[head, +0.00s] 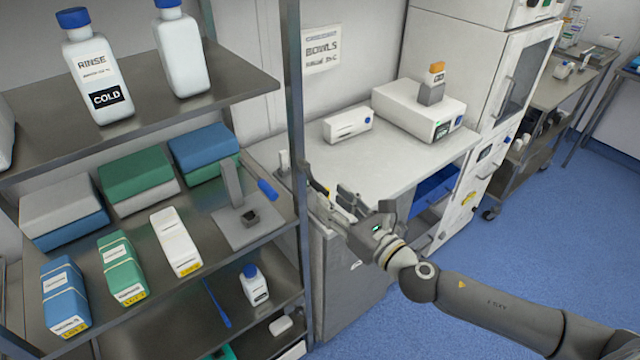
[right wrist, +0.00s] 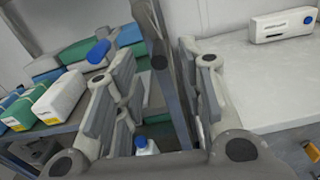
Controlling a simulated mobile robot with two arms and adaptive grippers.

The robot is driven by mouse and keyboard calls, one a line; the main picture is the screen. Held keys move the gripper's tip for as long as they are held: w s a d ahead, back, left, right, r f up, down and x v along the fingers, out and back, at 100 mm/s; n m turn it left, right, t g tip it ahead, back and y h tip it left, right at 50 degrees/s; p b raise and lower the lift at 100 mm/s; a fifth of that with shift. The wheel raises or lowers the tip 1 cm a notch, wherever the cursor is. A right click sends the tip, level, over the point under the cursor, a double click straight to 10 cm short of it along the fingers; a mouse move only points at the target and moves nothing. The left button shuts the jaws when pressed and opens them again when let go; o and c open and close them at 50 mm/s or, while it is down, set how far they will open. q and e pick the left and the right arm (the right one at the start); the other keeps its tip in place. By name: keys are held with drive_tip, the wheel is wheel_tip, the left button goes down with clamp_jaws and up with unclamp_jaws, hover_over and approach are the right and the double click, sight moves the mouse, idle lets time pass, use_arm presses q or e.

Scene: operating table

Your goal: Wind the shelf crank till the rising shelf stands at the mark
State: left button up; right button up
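A grey stand (head: 240,225) with a flat plate, an upright post and a small dark block sits at the right end of the middle shelf (head: 140,307). A blue handle (head: 268,190) sticks out to the right near its post and looks like the crank. A blue rounded end, probably this handle (right wrist: 98,51), shows beside the left finger in the right wrist view. My right gripper (head: 328,195) is open and empty, right of the handle and close to the rack's post. The post shows between its fingers (right wrist: 158,95). I cannot make out a mark. My left gripper is out of view.
The rack's upright post (head: 294,120) stands between handle and gripper. Boxes (head: 122,268) and cloth packs crowd the middle shelf; bottles (head: 98,70) stand above. A white counter (head: 400,150) with white devices is to the right. Blue floor (head: 540,245) is open at right.

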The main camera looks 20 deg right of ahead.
sight(320, 190)
drive_tip(key=shift+p+x, duration=0.6)
drive_tip(key=shift+x, duration=2.1)
clamp_jaws()
